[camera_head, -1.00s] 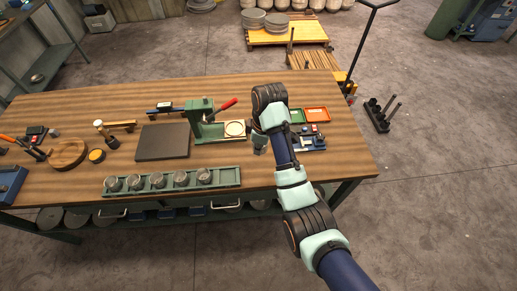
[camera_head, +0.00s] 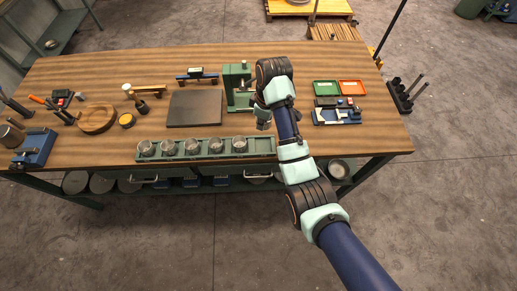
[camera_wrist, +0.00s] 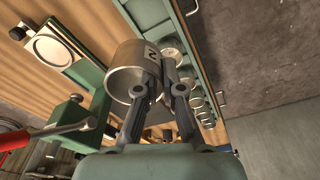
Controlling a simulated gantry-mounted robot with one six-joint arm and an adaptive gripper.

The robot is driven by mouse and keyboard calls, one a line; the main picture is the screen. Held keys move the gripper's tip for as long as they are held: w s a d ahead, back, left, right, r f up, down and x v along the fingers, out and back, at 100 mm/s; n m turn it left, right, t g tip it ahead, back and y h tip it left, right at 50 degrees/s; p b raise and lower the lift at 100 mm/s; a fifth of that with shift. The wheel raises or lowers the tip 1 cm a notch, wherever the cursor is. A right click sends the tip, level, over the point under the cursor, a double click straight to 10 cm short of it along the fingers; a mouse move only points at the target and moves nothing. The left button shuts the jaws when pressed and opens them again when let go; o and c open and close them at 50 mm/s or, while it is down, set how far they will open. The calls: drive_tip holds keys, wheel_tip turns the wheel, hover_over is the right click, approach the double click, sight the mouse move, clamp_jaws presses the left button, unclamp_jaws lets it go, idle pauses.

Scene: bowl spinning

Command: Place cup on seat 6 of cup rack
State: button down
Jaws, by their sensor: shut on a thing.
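My gripper (camera_wrist: 162,82) is shut on a grey metal cup (camera_wrist: 124,72) marked with a dark number, perhaps 2. The cup is held in the air, tilted in the wrist view. In the head view my gripper (camera_head: 263,120) is above the table, just behind the right part of the cup rack; the held cup is not clear there. The green cup rack (camera_head: 262,146) lies along the table's front edge, with several cups (camera_head: 192,146) seated from its left end and a bare stretch at its right end. The rack (camera_wrist: 148,12) also shows beyond the held cup in the wrist view.
A green press (camera_head: 236,80) stands behind my gripper; its red lever (camera_wrist: 50,134) shows in the wrist view, near a plate with a round white seat (camera_wrist: 52,50). A dark slab (camera_head: 194,108) lies left. Green (camera_head: 325,88) and orange (camera_head: 351,88) trays lie right.

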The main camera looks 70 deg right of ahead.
wheel_tip(320, 180, down, 15)
drive_tip(key=shift+f+b, duration=0.1)
drive_tip(key=shift+b, duration=0.55)
drive_tip(key=shift+f, duration=0.15)
drive_tip(key=c, duration=1.3)
unclamp_jaws()
drive_tip(key=r, duration=0.4)
drive_tip(key=s+r+p, duration=0.1)
drive_tip(key=r, duration=0.3)
drive_tip(key=r+p, duration=0.1)
drive_tip(key=r, duration=0.3)
drive_tip(key=shift+s+r, duration=0.15)
drive_tip(key=shift+s, duration=0.1)
